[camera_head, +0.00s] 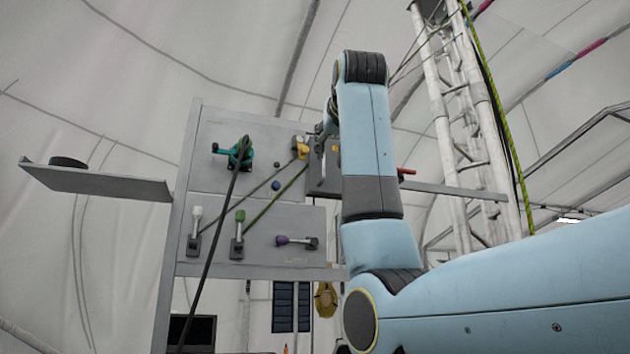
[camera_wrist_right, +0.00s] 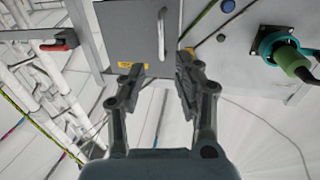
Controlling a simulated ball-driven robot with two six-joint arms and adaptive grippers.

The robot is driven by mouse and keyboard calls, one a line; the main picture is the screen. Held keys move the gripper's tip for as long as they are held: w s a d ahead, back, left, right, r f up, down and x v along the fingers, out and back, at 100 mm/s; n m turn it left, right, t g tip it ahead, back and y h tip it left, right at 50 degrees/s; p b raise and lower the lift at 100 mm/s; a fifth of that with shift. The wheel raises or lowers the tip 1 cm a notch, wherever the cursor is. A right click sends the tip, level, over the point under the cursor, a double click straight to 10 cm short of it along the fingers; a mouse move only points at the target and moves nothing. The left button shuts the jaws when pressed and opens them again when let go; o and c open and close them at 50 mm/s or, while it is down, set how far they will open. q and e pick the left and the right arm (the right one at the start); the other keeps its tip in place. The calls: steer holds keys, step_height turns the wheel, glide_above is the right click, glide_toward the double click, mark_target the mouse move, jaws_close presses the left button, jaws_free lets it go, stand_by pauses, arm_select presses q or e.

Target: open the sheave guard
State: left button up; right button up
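The sheave guard is a grey plate (camera_wrist_right: 128,38) with yellow labels and an upright bar handle (camera_wrist_right: 162,34), seen in the right wrist view. In the head view the guard (camera_head: 323,172) sits on the panel's right side, partly hidden behind my right arm. My right gripper (camera_wrist_right: 160,65) is open, with its fingers apart. The handle shows between and just beyond the fingertips; I see no contact, and the exact gap is unclear. In the head view the right gripper (camera_head: 326,130) is mostly covered by my arm. My left gripper is not in view.
The grey panel (camera_head: 215,140) carries a teal connector (camera_head: 238,155) with a hanging black cable, ropes, and white (camera_head: 197,213), green (camera_head: 240,216) and purple (camera_head: 282,240) levers. A red handle (camera_head: 405,172) is right of the guard. A shelf (camera_head: 100,183) juts left; a truss mast (camera_head: 465,130) stands right.

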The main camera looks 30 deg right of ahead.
mark_target(324, 166)
steer(key=p+x, duration=0.5)
steer(key=x, duration=0.5)
steer(key=shift+w+d+f, duration=0.15)
steer(key=shift+w, duration=0.5)
steer(key=shift+s, duration=0.1)
steer(key=shift+c, duration=0.2)
jaws_close()
